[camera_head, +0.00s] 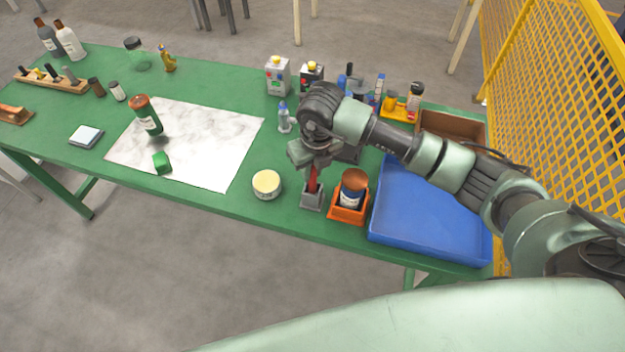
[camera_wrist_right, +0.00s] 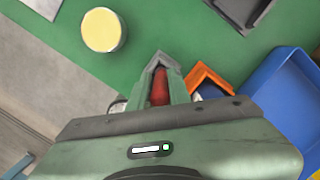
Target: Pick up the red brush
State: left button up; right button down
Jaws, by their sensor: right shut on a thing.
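The red brush (camera_head: 312,181) stands upright in a small grey holder (camera_head: 312,198) near the table's front edge. My right gripper (camera_head: 312,168) is above the holder, pointing down, and is shut on the brush's upper part. In the right wrist view the red brush (camera_wrist_right: 159,88) shows between the fingers of my right gripper (camera_wrist_right: 159,92). The brush's lower end is hidden in the holder. My left gripper is not in view.
An orange box with a brown-topped jar (camera_head: 353,188) stands just right of the holder, close to the gripper. A blue tray (camera_head: 425,215) lies further right. A round cream-topped tub (camera_head: 267,184) is to the left. Cartons (camera_head: 278,78) stand at the back.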

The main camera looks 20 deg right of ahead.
jog(key=shift+r, duration=0.1)
notch_tip(320, 180, up, 20)
jog(key=b, duration=0.4)
dwell(1.8)
